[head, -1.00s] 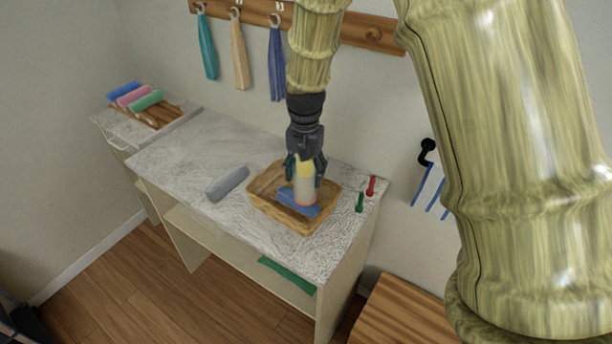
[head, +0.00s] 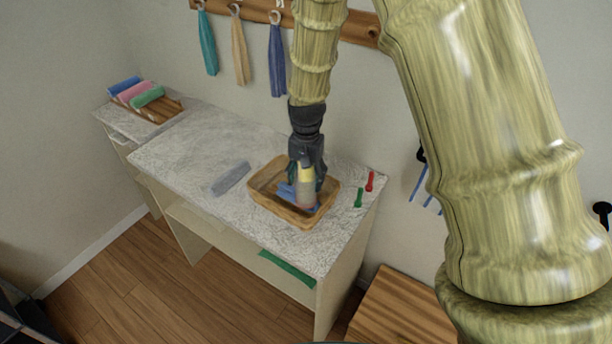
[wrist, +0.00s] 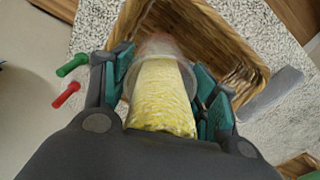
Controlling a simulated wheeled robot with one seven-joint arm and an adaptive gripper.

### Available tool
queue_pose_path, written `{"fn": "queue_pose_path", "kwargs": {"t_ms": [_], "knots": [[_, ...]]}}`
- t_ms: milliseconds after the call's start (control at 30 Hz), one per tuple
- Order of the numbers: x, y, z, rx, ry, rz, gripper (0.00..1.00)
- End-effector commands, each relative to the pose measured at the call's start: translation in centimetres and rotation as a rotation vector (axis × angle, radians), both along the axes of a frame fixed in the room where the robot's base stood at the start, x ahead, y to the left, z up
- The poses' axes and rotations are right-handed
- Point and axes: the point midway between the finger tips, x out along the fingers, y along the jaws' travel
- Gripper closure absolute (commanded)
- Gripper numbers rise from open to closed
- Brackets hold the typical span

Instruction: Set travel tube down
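The travel tube (head: 305,190) has a yellow upper part and a pale, translucent lower part. It is upright within the outline of the wooden basket (head: 269,206) on the marbled counter. My gripper (head: 306,172) is above it, pointing down, with teal fingers on both sides of the yellow part. In the wrist view the tube (wrist: 163,95) fills the gap between the fingers, so my gripper appears shut on it. I cannot tell whether the tube's bottom touches anything.
Rolled towels (head: 137,92) sit on a rack at the far left. The counter's left part is clear. Towels hang on the wall behind.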

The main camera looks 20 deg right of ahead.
Motion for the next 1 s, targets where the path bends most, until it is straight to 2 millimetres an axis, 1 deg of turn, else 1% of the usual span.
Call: {"fn": "queue_pose_path", "kwargs": {"t_ms": [33,100,133,433,567,767,1000], "knots": [[0.0,0.0,0.0,0.0,0.0,0.0,0.34],[0.0,0.0,0.0,0.0,0.0,0.0,0.21],[0.0,0.0,0.0,0.0,0.0,0.0,0.2],[0.0,0.0,0.0,0.0,0.0,0.0,0.2],[0.0,0.0,0.4,-0.001,-0.001,0.0,0.2],[0.1,0.0,2.1,-0.001,-0.003,0.0,0.2],[0.0,0.0,5.1,-0.001,-0.003,0.0,0.2]]}}
